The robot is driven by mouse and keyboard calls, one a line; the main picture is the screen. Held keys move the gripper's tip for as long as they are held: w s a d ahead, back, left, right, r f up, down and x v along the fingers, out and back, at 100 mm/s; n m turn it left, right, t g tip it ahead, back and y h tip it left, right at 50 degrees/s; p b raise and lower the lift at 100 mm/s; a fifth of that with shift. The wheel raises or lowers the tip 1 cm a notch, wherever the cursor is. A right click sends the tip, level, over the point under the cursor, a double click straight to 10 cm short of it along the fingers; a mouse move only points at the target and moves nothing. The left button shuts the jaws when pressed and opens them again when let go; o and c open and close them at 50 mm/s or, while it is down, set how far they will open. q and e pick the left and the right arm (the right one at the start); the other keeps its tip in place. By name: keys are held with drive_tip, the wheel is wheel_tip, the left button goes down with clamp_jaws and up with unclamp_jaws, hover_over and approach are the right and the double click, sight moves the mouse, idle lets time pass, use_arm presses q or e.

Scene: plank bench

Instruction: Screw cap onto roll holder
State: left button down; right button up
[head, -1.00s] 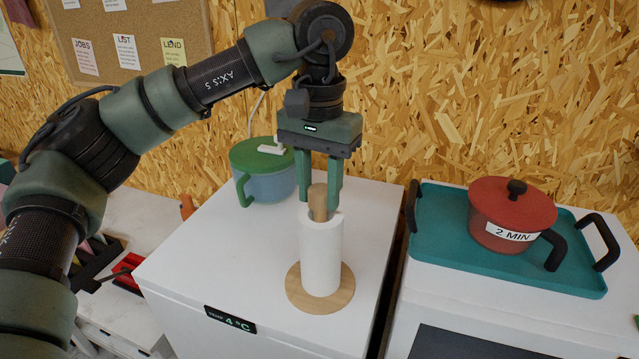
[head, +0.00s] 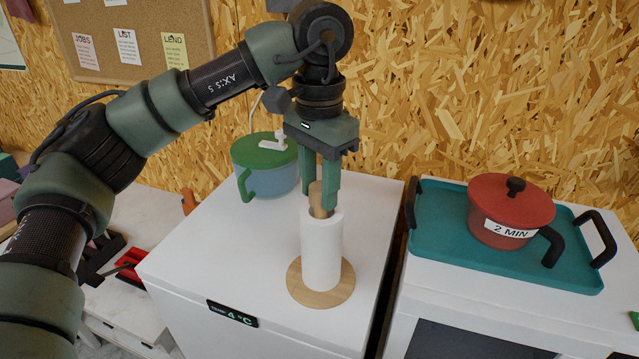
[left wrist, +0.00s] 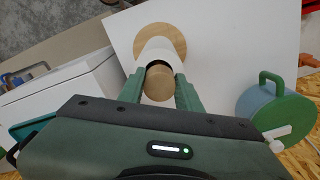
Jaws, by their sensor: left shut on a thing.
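The roll holder stands upright on the white cabinet, with a round wooden base (head: 320,299) and a white roll (head: 321,245). A wooden cap (head: 318,198) is at the top of the roll. My left gripper (head: 320,204) points down from above and is shut on the cap. In the left wrist view the cap (left wrist: 158,84) sits between the two green fingers, over the roll (left wrist: 156,53) and base (left wrist: 160,31). The joint between cap and holder is hidden, so I cannot tell how it is seated. My right gripper is not in view.
A blue-grey pot with a green lid (head: 264,150) stands close behind left on the same white top (head: 235,235). To the right, across a gap, a teal tray (head: 440,225) holds a red pot (head: 510,210). A particle-board wall (head: 460,90) is behind.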

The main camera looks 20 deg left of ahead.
sight(318, 188)
use_arm(q)
drive_tip(key=shift+m, duration=1)
drive_tip(key=c, duration=0.9)
unclamp_jaws()
wheel_tip(318, 188, up, 8)
drive_tip(key=shift+f+b, duration=0.2)
drive_tip(key=shift+b, duration=0.3)
